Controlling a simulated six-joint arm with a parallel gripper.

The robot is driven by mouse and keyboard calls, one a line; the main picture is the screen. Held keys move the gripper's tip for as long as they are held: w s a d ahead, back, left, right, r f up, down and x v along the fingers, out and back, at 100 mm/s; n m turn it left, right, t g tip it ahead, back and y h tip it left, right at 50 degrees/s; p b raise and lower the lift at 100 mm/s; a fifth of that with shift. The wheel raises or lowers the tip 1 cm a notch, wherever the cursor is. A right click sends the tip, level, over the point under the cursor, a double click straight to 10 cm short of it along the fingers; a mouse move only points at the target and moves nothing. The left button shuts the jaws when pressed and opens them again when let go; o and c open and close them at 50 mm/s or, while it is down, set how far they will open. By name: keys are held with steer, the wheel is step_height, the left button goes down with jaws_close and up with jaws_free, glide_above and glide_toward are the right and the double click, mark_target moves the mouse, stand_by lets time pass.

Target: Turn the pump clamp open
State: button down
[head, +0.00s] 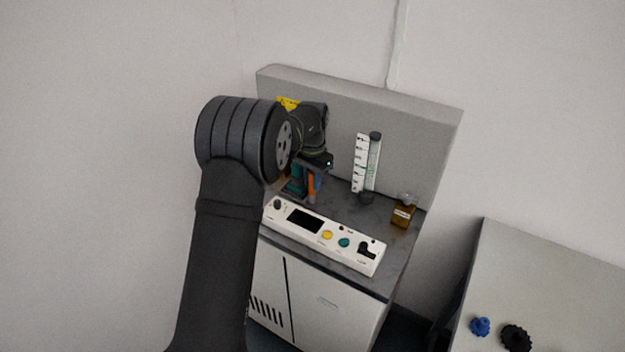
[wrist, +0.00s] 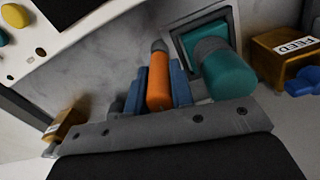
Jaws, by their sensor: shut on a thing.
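The pump clamp appears as an orange lever (head: 312,187) at the back left of the dark benchtop, beside a teal pump part (head: 297,186). In the wrist view the orange lever (wrist: 160,82) lies between the blue fingers of my gripper (wrist: 155,90), which is shut on it. The teal part (wrist: 226,70), with a grey collar, stands just right of the fingers on a teal and grey base. In the head view my gripper (head: 313,176) comes down over the lever, and my wrist partly hides the pump area.
A white control panel (head: 320,235) runs along the bench front. A graduated column (head: 373,162) and an amber bottle (head: 403,214) stand to the right. A wooden box labelled FEED (wrist: 284,50) is close right in the wrist view. Blue (head: 480,326) and black (head: 516,338) knobs lie on the side table.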

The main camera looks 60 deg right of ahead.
steer(key=c, duration=1.3)
jaws_free()
steer(key=shift+o, duration=0.2)
step_height(320, 180, up, 18)
steer(key=shift+f, duration=0.25)
steer(key=shift+f, duration=0.15)
step_height(320, 180, down, 17)
steer(key=shift+f, duration=0.15)
